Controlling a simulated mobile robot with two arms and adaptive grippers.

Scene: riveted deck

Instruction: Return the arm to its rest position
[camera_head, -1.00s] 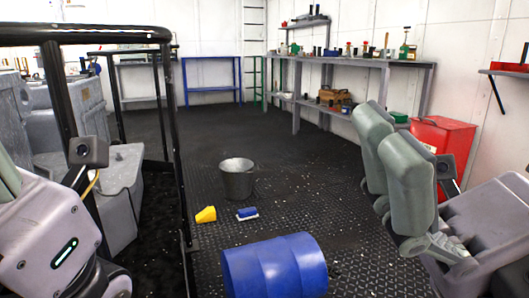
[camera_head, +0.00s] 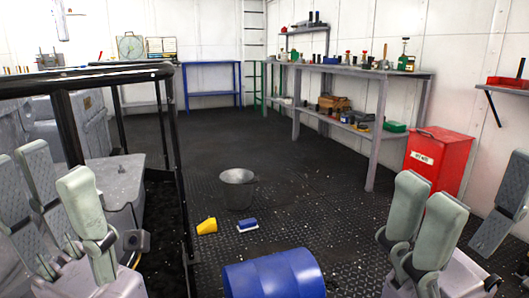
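My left gripper (camera_head: 52,180) shows at the lower left of the head view. Its grey-green fingers point up and stand apart, with nothing between them. My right gripper (camera_head: 474,190) shows at the lower right, with its fingers also up and spread. It is open and empty. Both grippers are raised at the front of the view, one on each side. The arms behind them are mostly out of frame.
A black railing (camera_head: 172,130) stands beside my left gripper. A blue drum (camera_head: 275,275) lies at the front centre. A grey bucket (camera_head: 238,190), yellow object (camera_head: 207,226) and blue brush (camera_head: 248,225) are on the floor. A red cabinet (camera_head: 437,160) stands behind my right gripper.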

